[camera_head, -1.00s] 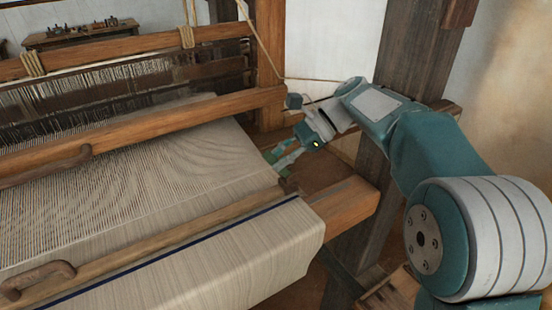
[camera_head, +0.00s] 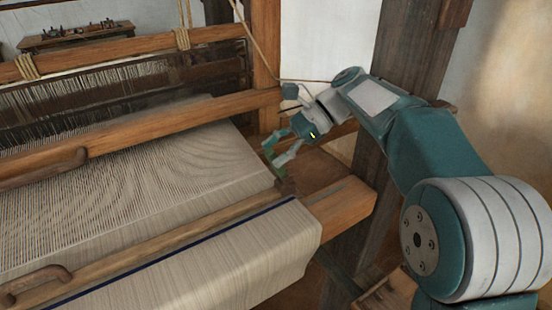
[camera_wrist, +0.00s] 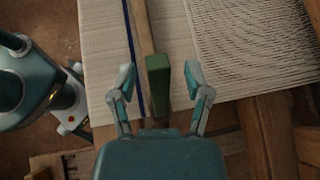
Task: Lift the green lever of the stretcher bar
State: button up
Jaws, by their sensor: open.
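The green lever (camera_wrist: 157,72) is a short block at the end of the stretcher bar, a wooden strip (camera_wrist: 142,28) lying across the woven cloth. In the head view the stretcher bar (camera_head: 160,240) crosses the cloth near its front. My gripper (camera_wrist: 160,78) is open, with one finger on each side of the lever and a visible gap on both sides. In the head view my gripper (camera_head: 279,152) is just above the bar's right end. There the lever is small and hard to tell apart from the fingers. I cannot tell the exact height between fingertips and lever.
The striped-edge cloth (camera_head: 240,260) covers the loom's front beam (camera_head: 345,203), whose right end is bare wood. A dark upright post (camera_head: 400,80) stands behind my arm. A bench with tools (camera_head: 80,36) is far back.

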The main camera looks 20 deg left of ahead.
notch_tip(320, 180, up, 8)
jog(key=shift+w+d+f, duration=0.1)
jog(key=shift+f, duration=0.1)
dwell(0.3)
jog(key=shift+d, duration=0.2)
jog(key=s+d+f+n+t+h, duration=0.3)
jog(key=s+d+f+t, duration=0.1)
jog(key=d, duration=0.6)
jog(key=s+d+f+n+t+h, duration=0.2)
jog(key=s+d+f, duration=0.4)
jog(key=s+d, duration=0.3)
jog(key=s+d+f+n+t+h, duration=0.3)
jog(key=s+d+f+t, duration=0.3)
jog(key=d, duration=0.7)
jog(key=shift+s+n+h, duration=0.2)
jog(key=shift+n+h, duration=0.1)
jog(key=shift+n, duration=0.2)
jog(key=shift+a+r, duration=0.1)
